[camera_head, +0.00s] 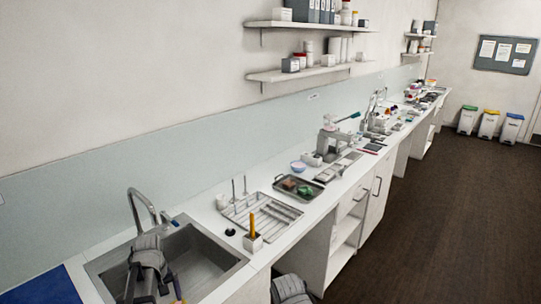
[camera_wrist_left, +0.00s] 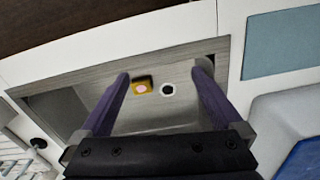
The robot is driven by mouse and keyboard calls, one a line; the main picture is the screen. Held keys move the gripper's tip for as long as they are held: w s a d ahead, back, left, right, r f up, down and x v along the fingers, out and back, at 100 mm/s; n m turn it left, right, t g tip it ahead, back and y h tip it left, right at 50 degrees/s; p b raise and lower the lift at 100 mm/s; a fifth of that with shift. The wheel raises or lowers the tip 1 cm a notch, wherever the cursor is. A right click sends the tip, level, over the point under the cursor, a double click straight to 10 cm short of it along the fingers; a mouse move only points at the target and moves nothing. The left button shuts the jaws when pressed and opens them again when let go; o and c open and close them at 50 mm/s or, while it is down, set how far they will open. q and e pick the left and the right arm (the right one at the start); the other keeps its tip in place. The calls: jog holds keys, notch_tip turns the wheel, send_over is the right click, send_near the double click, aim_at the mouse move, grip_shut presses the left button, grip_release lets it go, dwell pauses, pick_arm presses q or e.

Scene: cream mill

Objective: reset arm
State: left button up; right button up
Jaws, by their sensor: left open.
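My left gripper (camera_wrist_left: 163,72) is open, with its two purple fingers spread apart over the sink. Nothing is held between the fingers. In the head view my left arm reaches over the sink basin (camera_head: 204,262), and its gripper is mostly cut off at the bottom edge. A yellow sponge-like block (camera_wrist_left: 141,87) with a pink spot lies in the sink, seen between the fingers beside the dark round drain (camera_wrist_left: 167,89). Part of my right arm shows at the bottom of the head view, but its gripper is out of view.
A curved faucet (camera_head: 143,206) stands behind the sink. To its right are a drying rack (camera_head: 262,212), a small white holder (camera_head: 253,243) with an orange item and a dark tray (camera_head: 300,188). A blue mat (camera_head: 45,287) lies left of the sink.

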pick_arm(q)
jog(key=s+d+f+m+b, duration=0.3)
jog(key=s+d+m, duration=0.1)
jog(key=d, duration=0.4)
jog(key=s+d+f+m+b, duration=0.2)
jog(key=s+d+m, duration=0.2)
jog(key=d, duration=0.5)
jog(key=s+d+f+m+y+b, duration=0.1)
jog(key=s+d+f+m+b, duration=0.2)
jog(key=d, duration=0.6)
jog(key=shift+s+f+m+b, duration=0.3)
jog(key=shift+s+m, duration=0.3)
jog(key=shift+s, duration=0.5)
